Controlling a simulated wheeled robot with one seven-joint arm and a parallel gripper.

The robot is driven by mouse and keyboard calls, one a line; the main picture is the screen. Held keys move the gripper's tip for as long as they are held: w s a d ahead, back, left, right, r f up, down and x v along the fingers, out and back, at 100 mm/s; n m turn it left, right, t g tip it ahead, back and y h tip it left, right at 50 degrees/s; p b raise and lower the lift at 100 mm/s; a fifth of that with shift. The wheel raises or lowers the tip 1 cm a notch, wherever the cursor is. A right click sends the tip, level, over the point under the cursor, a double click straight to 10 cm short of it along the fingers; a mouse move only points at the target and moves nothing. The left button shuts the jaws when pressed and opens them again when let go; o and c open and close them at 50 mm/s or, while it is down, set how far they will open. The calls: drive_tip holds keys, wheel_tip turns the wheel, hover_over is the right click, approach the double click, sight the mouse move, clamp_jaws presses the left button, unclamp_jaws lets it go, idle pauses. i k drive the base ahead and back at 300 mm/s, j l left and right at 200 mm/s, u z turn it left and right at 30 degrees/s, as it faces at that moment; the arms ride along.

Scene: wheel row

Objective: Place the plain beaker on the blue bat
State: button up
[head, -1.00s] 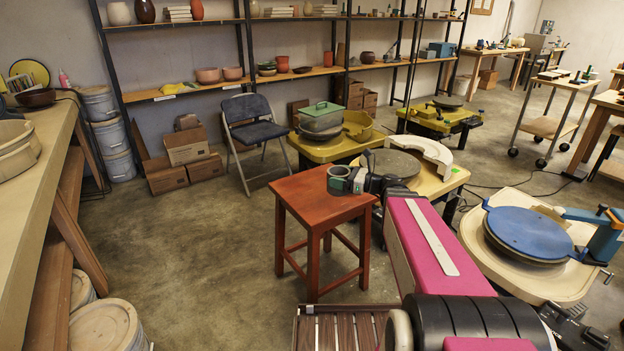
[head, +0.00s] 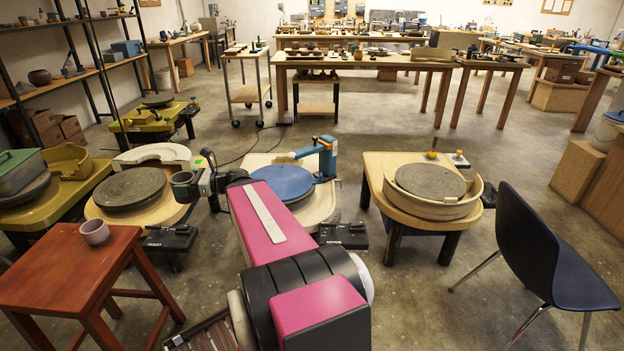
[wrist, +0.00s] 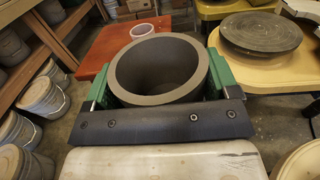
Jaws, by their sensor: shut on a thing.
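The plain beaker (wrist: 160,97) is grey-brown with a thick round rim and open top. In the wrist view it stands between the two green fingers of my gripper (wrist: 159,78), which is shut on it. In the head view my gripper (head: 186,186) is small, with the beaker (head: 183,190) at its end, left of the blue bat. The blue bat (head: 284,182) is a flat round disc on the cream wheel in the middle, with nothing seen on it. My arm covers part of that wheel's near side.
A red stool (head: 62,265) at left carries a pinkish cup (head: 95,232). A wheel with a grey disc (head: 130,188) lies behind my gripper. A blue arm-like fixture (head: 325,158) stands at the bat's right. Another wheel (head: 430,181) and a dark chair (head: 550,255) are at right.

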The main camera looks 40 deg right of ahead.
sight(280, 181)
drive_tip(key=l+z, duration=0.1)
drive_tip(key=z, duration=0.35)
drive_tip(key=i+z, duration=0.15)
drive_tip(key=z, duration=0.3)
drive_tip(key=j+z, duration=0.3)
drive_tip(key=z, duration=0.15)
drive_tip(key=j+z, duration=0.3)
drive_tip(key=z, duration=0.2)
drive_tip(key=k, duration=0.05)
